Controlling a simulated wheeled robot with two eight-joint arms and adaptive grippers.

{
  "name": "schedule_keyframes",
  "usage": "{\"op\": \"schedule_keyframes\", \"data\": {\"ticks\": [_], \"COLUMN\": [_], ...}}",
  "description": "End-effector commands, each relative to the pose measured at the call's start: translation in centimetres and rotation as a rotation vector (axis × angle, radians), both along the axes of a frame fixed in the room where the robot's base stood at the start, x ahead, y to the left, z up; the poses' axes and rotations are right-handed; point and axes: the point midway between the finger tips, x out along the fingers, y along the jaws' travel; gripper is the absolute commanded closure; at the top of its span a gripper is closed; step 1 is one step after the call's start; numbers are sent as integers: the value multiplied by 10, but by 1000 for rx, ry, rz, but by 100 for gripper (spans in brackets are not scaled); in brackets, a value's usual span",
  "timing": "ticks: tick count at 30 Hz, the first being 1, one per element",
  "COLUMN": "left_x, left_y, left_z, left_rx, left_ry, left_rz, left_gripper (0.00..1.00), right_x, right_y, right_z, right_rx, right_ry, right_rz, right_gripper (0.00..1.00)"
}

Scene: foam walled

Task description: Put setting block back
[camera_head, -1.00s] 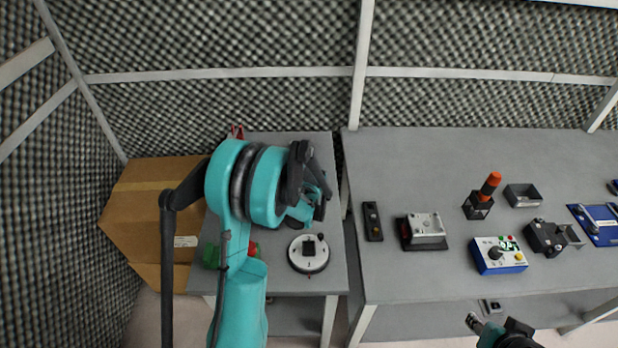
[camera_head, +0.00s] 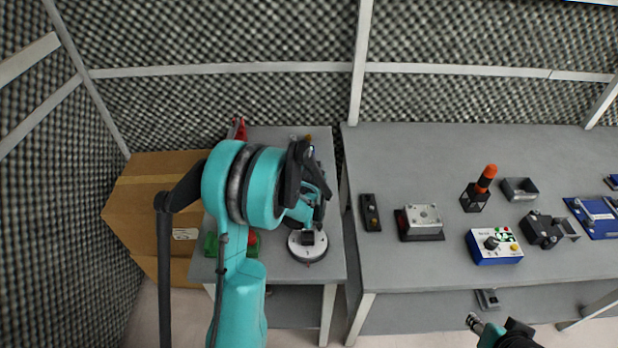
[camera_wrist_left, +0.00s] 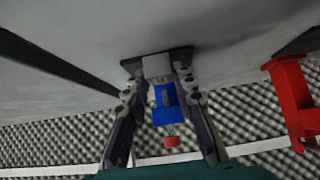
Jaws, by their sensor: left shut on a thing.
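My left gripper (camera_head: 316,214) is over the small left table, just above and behind a round white dial (camera_head: 307,250) with a dark block (camera_head: 307,238) on it. In the left wrist view its two fingers (camera_wrist_left: 158,82) are closed on a pale grey block (camera_wrist_left: 156,66), which looks like the setting block. The head view hides this block behind the gripper.
A red object (camera_head: 240,130) stands at the left table's back; it shows large in the wrist view (camera_wrist_left: 290,100). A green item (camera_head: 211,244) lies beside my arm. The right table (camera_head: 400,265) holds a metal block (camera_head: 423,219), blue control box (camera_head: 494,246) and orange-topped device (camera_head: 484,183).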

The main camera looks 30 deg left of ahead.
Motion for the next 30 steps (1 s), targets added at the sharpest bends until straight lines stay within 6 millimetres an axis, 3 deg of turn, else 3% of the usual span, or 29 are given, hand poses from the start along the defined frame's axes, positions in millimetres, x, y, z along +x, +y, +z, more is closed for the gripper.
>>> {"op": "schedule_keyframes", "data": {"ticks": [2, 3, 5, 17, 30], "left_x": [0, 0, 0, -4, -51], "left_y": [0, 0, 0, -2, -33], "left_z": [0, 0, 0, 5, 60], "left_rx": [-1, -1, -1, 0, -1], "left_ry": [1, 1, 1, 0, 1], "left_rz": [0, 0, 0, 0, -1], "left_gripper": [100, 64, 51, 51, 51], "right_x": [0, 0, 0, 0, 0], "right_y": [0, 0, 0, 0, 0], "right_z": [0, 0, 0, 0, 0], "right_rx": [0, 0, 0, 0, 0], "right_ry": [0, 0, 0, 0, 0], "right_rz": [0, 0, 0, 0, 0], "right_gripper": [60, 60, 60, 60, 60]}}
